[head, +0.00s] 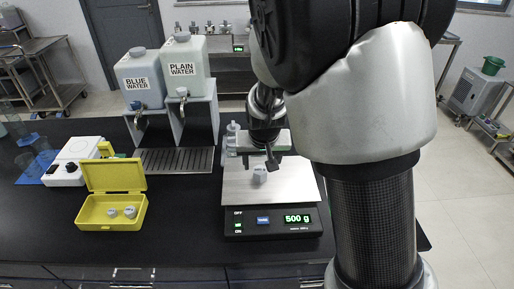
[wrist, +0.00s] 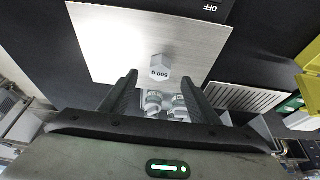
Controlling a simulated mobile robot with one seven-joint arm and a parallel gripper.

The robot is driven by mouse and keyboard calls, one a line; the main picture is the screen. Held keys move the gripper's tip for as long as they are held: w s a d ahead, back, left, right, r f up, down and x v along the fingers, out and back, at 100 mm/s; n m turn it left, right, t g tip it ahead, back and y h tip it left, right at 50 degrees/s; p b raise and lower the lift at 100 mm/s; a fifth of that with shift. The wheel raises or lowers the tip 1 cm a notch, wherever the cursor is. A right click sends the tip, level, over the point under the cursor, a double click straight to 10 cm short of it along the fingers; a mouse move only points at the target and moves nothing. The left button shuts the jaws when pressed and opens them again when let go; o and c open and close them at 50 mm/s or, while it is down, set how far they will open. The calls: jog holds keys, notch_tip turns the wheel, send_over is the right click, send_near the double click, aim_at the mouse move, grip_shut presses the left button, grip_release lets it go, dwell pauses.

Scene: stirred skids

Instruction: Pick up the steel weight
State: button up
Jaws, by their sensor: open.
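The steel weight (head: 260,175) is a small grey block standing on the bare metal pan of the scale (head: 300,190). In the wrist view the weight (wrist: 160,67) is labelled "500 g" and sits just ahead of the fingertips, roughly centred between them. My gripper (wrist: 158,80) is open and empty, with its two dark fingers apart. In the head view my gripper (head: 271,163) hangs just above and behind the weight, partly hidden by my arm. The scale display reads 500 g.
An open yellow case (head: 92,213) with two small grey weights (head: 129,212) lies left of the scale. Two labelled water tanks (head: 184,62) stand on stands behind. Pale glass-like items stand behind the pan. Dark bench between case and scale is clear.

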aim_at(260, 171)
jog(key=x, duration=0.7)
jog(key=shift+w, duration=0.5)
